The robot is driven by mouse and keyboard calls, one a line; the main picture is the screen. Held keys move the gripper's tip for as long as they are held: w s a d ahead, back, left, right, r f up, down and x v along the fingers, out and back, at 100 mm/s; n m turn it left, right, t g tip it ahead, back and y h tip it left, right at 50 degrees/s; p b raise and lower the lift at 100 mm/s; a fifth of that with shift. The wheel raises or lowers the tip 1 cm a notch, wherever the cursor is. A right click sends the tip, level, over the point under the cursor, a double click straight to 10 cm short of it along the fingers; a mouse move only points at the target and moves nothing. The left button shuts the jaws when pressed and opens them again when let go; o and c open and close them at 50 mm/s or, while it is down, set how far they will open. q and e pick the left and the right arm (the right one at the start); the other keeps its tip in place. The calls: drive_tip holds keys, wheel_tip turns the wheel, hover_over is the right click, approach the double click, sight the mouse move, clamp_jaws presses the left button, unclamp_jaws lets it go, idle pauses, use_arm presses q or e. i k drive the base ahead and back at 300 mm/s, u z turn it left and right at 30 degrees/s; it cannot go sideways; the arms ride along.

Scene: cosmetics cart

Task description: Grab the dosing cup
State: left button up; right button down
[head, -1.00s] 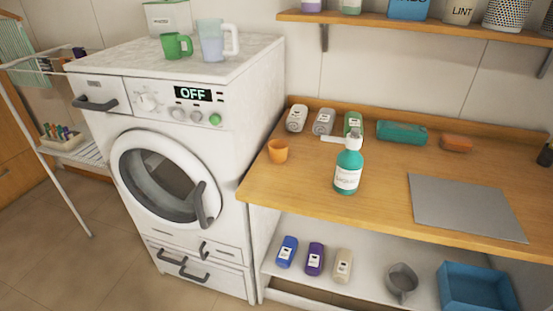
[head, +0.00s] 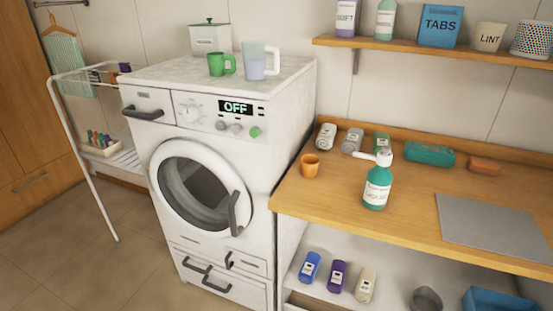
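No label marks any cup as the dosing cup. A small orange cup (head: 310,166) without a handle stands upright near the left end of the wooden counter (head: 412,214). A green cup (head: 222,64) with a handle stands on top of the washing machine (head: 296,75). A pale translucent jug (head: 257,62) with a handle stands just right of the green cup. Neither of my grippers is in the head view.
A grey mat (head: 490,226) lies further right. A white canister (head: 208,39) is behind the green cup. A drying rack (head: 70,125) stands at left.

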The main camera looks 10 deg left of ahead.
sight(309, 167)
drive_tip(key=i, duration=0.85)
drive_tip(key=z, duration=0.4)
